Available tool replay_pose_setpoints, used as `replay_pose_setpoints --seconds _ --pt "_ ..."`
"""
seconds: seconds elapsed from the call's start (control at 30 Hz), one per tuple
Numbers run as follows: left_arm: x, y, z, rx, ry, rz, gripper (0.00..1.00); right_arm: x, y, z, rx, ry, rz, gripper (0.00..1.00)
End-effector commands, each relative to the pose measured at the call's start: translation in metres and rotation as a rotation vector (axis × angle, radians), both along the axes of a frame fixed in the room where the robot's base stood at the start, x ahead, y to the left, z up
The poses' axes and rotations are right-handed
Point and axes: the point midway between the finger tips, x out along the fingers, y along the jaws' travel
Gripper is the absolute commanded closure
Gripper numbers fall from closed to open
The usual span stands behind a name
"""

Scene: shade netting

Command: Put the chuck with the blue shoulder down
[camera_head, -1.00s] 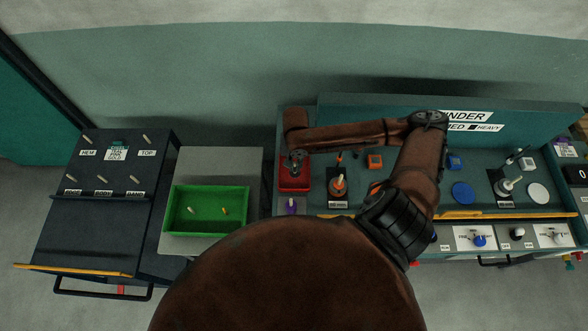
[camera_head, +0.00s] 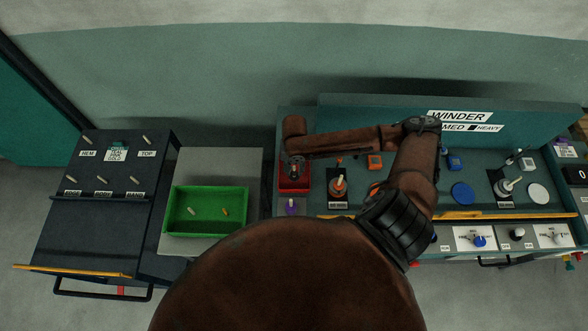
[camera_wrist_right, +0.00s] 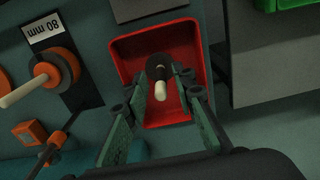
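My right gripper (camera_head: 294,171) is over the red tray (camera_head: 305,184) in the head view. In the right wrist view its two green-padded fingers (camera_wrist_right: 162,105) are spread apart. Between and beyond them, a chuck-like piece with a dark body and a cream peg (camera_wrist_right: 161,92) is at the red tray (camera_wrist_right: 130,48), with clear gaps to the fingers. I cannot see a blue shoulder on it. Whether it rests on the tray floor is unclear. My left gripper is not in view.
An orange-shouldered spindle (camera_head: 340,184) stands right of the tray, by an 80 mm label (camera_wrist_right: 47,28). A purple piece (camera_head: 291,207) is in front. A green bin (camera_head: 208,229) holds two small pegs. A blue disc (camera_head: 462,193) lies farther right.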

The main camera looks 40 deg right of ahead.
Motion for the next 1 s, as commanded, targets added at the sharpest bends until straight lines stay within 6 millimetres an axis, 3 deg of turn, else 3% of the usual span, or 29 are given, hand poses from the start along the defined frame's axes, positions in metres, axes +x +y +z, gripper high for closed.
replay_pose_setpoints --seconds 0.37,0.8,1.0 --pt "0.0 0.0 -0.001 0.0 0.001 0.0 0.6 0.001 0.0 0.007 0.0 -0.001 0.0 0.74" --pt "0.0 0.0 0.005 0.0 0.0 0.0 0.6 0.001 -0.001 0.092 -0.001 -0.004 0.0 0.74" --pt "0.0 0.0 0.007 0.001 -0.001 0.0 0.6 0.0 -0.001 0.116 0.0 -0.001 -0.001 0.74"
